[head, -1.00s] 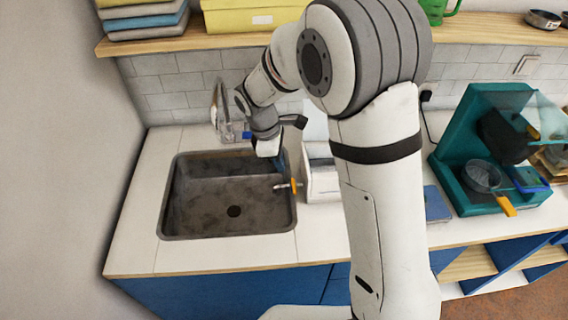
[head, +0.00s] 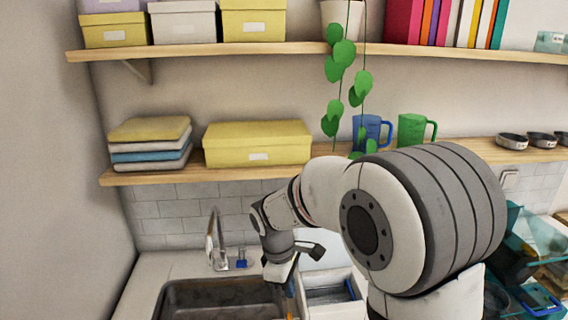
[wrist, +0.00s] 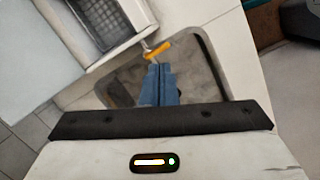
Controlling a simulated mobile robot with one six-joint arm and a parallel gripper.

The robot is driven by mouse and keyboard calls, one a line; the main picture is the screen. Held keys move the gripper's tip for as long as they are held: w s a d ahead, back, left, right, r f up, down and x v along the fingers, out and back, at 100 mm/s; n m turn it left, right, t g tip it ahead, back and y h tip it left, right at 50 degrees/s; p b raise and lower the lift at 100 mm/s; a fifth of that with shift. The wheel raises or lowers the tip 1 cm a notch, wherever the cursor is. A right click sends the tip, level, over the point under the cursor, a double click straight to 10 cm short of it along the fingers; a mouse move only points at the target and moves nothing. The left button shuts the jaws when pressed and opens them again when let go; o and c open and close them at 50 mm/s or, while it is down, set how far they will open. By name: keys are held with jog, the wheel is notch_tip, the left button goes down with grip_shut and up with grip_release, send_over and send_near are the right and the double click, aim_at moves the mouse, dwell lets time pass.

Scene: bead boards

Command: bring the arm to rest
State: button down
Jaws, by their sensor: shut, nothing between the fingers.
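My gripper (head: 290,295) hangs from my bent arm over the right side of the grey sink (head: 190,291), pointing down. In the wrist view, the two blue fingers of my gripper (wrist: 158,70) lie side by side, shut, with nothing between them. An orange-handled utensil (wrist: 158,49) shows just beyond the fingertips at the sink's edge; I cannot tell how far below them it is. The lower part of the gripper and most of the sink are cut off or hidden in the head view.
A white open box (head: 328,280) with a blue item stands right of the sink. The tap (head: 216,240) rises behind it. Above are a lower shelf (head: 200,174) with a yellow box (head: 257,143) and mugs, an upper shelf (head: 200,48), and a hanging plant (head: 340,55).

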jog(key=s+d+r+m+t+y+b, duration=0.1)
jog(key=s+d+r+m, duration=0.1)
jog(key=s+d+m, duration=0.5)
jog(key=s+d+r+m+t+y+b, duration=0.1)
jog(key=s+d+r+m+t+b, duration=0.1)
jog(key=s+d+m, duration=0.5)
jog(key=s+r, duration=0.1)
jog(key=s, duration=0.3)
jog(key=shift+r, duration=0.35)
jog(key=shift+d, duration=0.1)
